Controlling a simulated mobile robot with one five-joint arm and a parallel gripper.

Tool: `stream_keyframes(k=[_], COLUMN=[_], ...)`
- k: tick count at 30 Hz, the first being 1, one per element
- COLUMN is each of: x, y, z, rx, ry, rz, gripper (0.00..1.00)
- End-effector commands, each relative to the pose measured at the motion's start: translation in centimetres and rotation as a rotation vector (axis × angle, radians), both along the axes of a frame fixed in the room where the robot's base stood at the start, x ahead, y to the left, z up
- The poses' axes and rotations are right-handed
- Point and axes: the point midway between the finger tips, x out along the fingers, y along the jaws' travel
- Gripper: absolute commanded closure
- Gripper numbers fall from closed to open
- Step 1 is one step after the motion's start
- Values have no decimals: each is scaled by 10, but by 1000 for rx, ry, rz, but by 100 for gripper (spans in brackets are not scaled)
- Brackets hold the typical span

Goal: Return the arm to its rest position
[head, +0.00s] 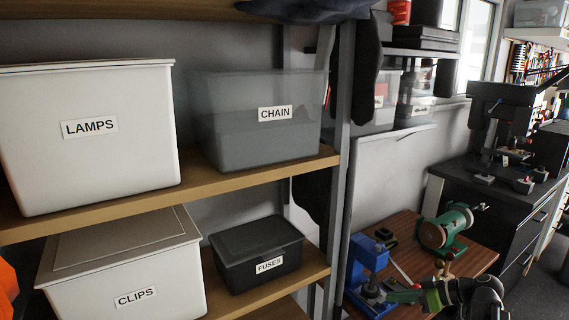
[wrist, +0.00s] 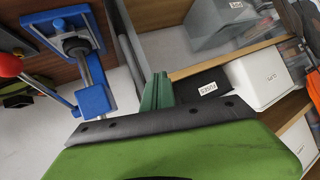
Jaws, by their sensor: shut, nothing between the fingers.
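My gripper (wrist: 157,88) shows in the wrist view as two green fingers, closed together with nothing between them. Behind them are the dark plate and green body of my wrist. In the head view my arm comes in at the bottom right, and my gripper (head: 398,296) points left over the low wooden table (head: 405,250), close to a blue bench tool (head: 368,265). The blue tool also shows in the wrist view (wrist: 95,98), left of the fingers. I cannot tell the exact gap between them.
Shelves on the left hold bins marked LAMPS (head: 90,165), CHAIN (head: 262,140), CLIPS (head: 125,275) and FUSES (head: 257,255). A grey shelf post (head: 343,150) stands left of the table. A green machine (head: 445,230) sits on the table. A drill press (head: 500,110) stands behind, right.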

Motion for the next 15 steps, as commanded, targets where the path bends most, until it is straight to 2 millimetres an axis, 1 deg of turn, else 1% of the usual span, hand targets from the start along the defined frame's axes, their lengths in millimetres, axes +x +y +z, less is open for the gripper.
stream_keyframes(k=[1, 2, 3, 5, 6, 9, 10, 12, 14, 15], x=[8, 10, 11, 9, 6, -5, -9, -19, -28, -34], y=[45, 69, 101, 145, 169, 216, 227, 248, 261, 265], z=[2, -1, -6, -15, -21, -35, -39, -48, -55, -59], rx=[-26, -46, -75, -126, -162, -259, -290, -365, -436, -488], ry=[31, 61, 106, 183, 235, 362, 398, 478, 549, 598], rz=[73, 109, 153, 202, 222, 236, 231, 203, 154, 102], gripper=[100, 100, 100, 100, 100, 100, 100, 100, 100, 100])
